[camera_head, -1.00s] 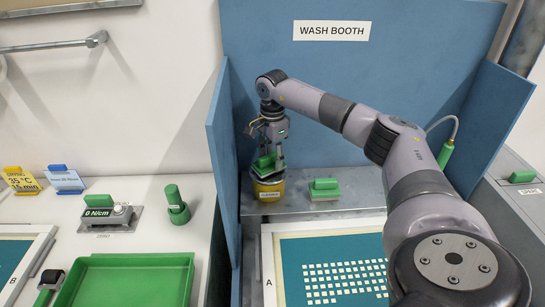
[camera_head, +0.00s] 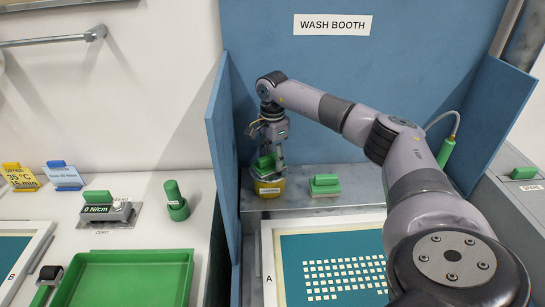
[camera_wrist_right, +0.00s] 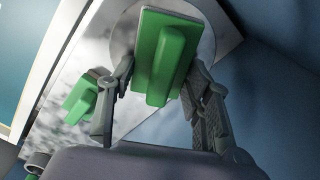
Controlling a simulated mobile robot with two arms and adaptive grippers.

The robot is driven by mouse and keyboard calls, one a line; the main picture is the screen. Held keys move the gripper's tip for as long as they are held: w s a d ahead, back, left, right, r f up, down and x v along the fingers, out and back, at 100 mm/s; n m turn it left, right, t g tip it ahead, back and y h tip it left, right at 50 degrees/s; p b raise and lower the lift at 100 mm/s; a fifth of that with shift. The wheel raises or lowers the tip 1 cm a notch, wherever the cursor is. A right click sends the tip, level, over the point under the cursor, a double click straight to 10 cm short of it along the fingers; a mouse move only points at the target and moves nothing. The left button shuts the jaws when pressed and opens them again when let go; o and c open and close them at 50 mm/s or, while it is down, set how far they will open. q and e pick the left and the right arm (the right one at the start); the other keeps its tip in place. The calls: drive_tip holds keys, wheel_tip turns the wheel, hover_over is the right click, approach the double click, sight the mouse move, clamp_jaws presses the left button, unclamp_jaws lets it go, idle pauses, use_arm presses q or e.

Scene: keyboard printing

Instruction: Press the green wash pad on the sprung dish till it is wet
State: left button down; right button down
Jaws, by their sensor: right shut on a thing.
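My right gripper (camera_head: 267,158) is at the back left of the wash booth. It is shut on the green wash pad (camera_head: 264,165), gripping its raised handle. The pad sits right over the yellow sprung dish (camera_head: 270,187) and appears to touch its top. The contact face is hidden, so I cannot tell whether the pad is wet. In the right wrist view the green pad (camera_wrist_right: 165,60) is between the two fingers, with the round dish rim (camera_wrist_right: 205,32) behind it. My left gripper is not in view.
A second green-handled pad (camera_head: 325,184) sits on the booth shelf right of the dish. Screen A (camera_head: 272,270) lies in front. The blue booth wall (camera_head: 222,165) stands close left. A green tray (camera_head: 130,275) is on the left bench.

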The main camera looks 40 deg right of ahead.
idle(0.3)
wheel_tip(320, 180, up, 7)
drive_tip(key=p, duration=0.5)
drive_tip(key=shift+p, duration=0.4)
